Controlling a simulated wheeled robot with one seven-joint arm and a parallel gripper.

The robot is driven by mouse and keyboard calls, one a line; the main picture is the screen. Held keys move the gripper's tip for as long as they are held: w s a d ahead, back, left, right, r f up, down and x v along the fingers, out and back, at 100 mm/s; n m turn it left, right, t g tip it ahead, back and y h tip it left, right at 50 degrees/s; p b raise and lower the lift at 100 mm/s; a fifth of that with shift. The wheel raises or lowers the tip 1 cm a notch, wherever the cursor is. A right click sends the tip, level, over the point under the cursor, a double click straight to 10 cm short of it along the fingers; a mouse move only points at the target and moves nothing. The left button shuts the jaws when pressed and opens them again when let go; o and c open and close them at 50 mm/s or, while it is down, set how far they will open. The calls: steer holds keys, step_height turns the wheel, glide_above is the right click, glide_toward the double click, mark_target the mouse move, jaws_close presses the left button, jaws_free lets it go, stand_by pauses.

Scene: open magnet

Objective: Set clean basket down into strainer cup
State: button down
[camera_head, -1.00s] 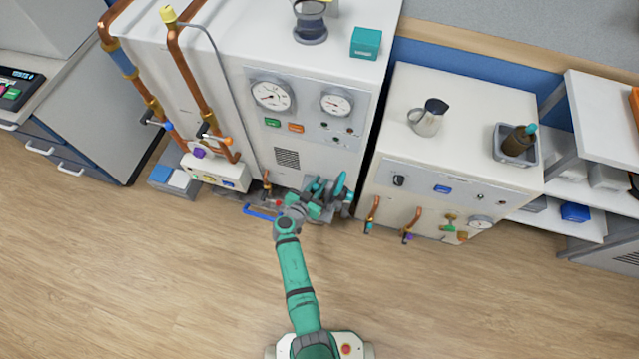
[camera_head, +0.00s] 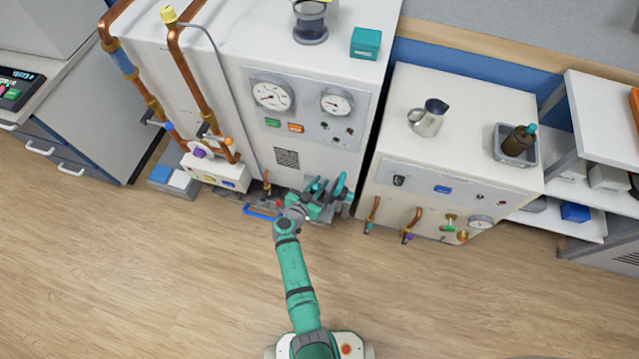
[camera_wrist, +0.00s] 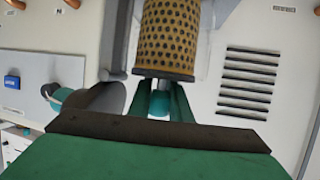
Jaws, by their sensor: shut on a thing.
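The basket (camera_wrist: 168,38) is a golden-brown perforated cylinder with a darker solid band at the end nearest my gripper. It shows in the wrist view, at top centre. My gripper (camera_wrist: 161,102) is shut on a stem or knob at this end of the basket, with a teal part between the green fingers. In the head view my gripper (camera_head: 312,207) is low in front of the tall white cabinet, and the basket cannot be made out there. I cannot clearly identify the strainer cup; a grey upright part (camera_wrist: 114,40) stands beside the basket in the wrist view.
A grey tapered part with a teal end (camera_wrist: 85,98) is close left of my gripper. The tall cabinet (camera_head: 285,130) bears gauges and a vent. A lower white cabinet (camera_head: 430,165) with copper pipes stands to the right. The wooden floor (camera_head: 170,270) is open.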

steer(key=c, duration=1.5)
jaws_free()
steer(key=shift+s+a+f+y, duration=0.15)
steer(key=shift+s+f, duration=0.15)
steer(key=shift+f, duration=0.25)
steer(key=shift+s+a+f+y, duration=0.15)
steer(key=shift+s+f, duration=0.15)
steer(key=shift+f, duration=0.2)
steer(key=shift+c, duration=0.2)
steer(key=shift+d+g, duration=0.1)
steer(key=shift+g, duration=0.2)
steer(key=shift+s+d, duration=0.1)
steer(key=shift+d, duration=0.1)
steer(key=shift+s, duration=0.1)
steer(key=v, duration=0.6)
steer(key=w+r+v, duration=0.1)
steer(key=v, duration=0.2)
steer(key=shift+s+a+r, duration=0.15)
steer(key=shift+a+r, duration=0.05)
steer(key=shift+a, duration=0.3)
steer(key=shift+s+a+r, duration=0.25)
steer(key=shift+r, duration=0.15)
